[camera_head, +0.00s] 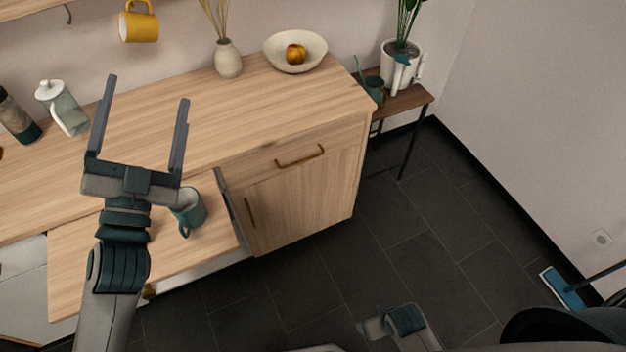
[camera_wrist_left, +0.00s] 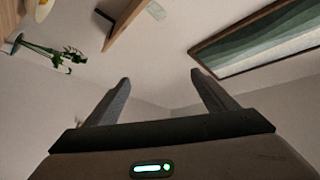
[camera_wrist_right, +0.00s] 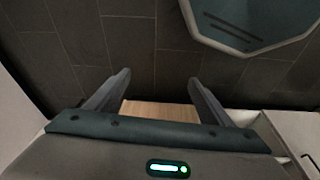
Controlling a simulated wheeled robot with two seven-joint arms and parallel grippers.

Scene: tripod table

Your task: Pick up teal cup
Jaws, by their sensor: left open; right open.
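The teal cup (camera_head: 190,212) stands on a pulled-out wooden board (camera_head: 75,270) below the counter, its handle toward the front. My left gripper (camera_head: 148,89) is open and empty, raised with its fingers pointing up in the head view. Its wrist partly overlaps the cup's left side in that view; I cannot tell the distance. The left wrist view shows its open fingers (camera_wrist_left: 161,77) against bare wall, with no cup. My right gripper (camera_wrist_right: 159,77) is open and empty, facing the dark floor in the right wrist view.
The counter (camera_head: 270,120) holds a glass jug (camera_head: 65,108), a vase (camera_head: 228,60) and a bowl (camera_head: 295,50) with fruit. A yellow mug (camera_head: 138,24) hangs above. A small side table (camera_head: 405,101) bears a plant pot and teal vessel. Floor (camera_head: 400,235) at right is mostly clear.

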